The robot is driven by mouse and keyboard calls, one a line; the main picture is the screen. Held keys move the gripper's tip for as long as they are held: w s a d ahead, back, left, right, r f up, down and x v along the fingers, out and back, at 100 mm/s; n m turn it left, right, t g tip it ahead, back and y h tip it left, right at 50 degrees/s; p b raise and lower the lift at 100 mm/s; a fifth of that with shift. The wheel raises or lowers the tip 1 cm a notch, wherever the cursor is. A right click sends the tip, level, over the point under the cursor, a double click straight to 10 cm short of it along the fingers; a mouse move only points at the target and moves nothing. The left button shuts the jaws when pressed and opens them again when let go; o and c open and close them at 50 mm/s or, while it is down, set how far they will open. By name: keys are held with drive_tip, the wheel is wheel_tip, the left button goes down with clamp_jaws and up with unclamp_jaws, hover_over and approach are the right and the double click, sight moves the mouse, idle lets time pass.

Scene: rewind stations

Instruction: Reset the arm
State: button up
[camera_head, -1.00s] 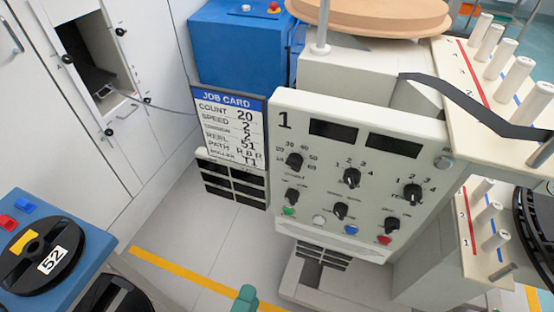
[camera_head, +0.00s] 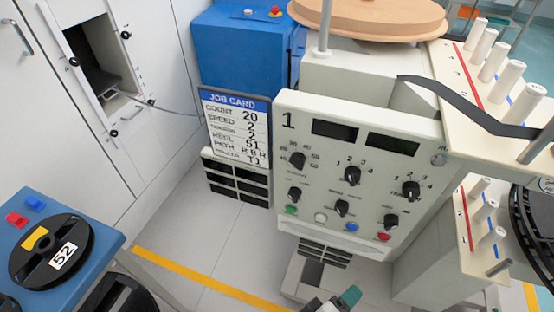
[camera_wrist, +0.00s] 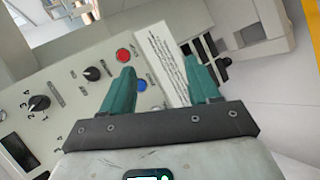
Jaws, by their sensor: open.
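My gripper (camera_wrist: 158,62) is open and empty in the wrist view, its two teal fingers spread apart. A white strip with small printed text (camera_wrist: 165,58) shows behind the gap between them. In the head view only the tip of my gripper (camera_head: 342,300) shows at the bottom edge, in front of the lower part of station 1. The station's control panel (camera_head: 372,133) has two dark displays, several black knobs and coloured buttons. In the wrist view the panel (camera_wrist: 60,85) lies left of and behind the fingers, with a red button (camera_wrist: 123,55) near the left fingertip.
A job card (camera_head: 236,125) stands left of the panel. A blue table (camera_head: 105,250) with a black reel marked 52 (camera_head: 35,262) is at lower left. White pegs (camera_head: 505,88) and a dark strip (camera_head: 455,100) are at right. Floor (camera_head: 190,235) between is clear.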

drive_tip(key=s+d+f+m+g+y+p, duration=0.1)
drive_tip(key=s+d+m+g+y, duration=0.5)
drive_tip(key=s+d, duration=0.6)
drive_tip(key=shift+s+d+f+m+y+p, duration=0.15)
drive_tip(key=shift+s+d+m+y+p, duration=0.15)
drive_tip(key=shift+d+m+y, duration=0.75)
drive_tip(key=shift+a, duration=0.15)
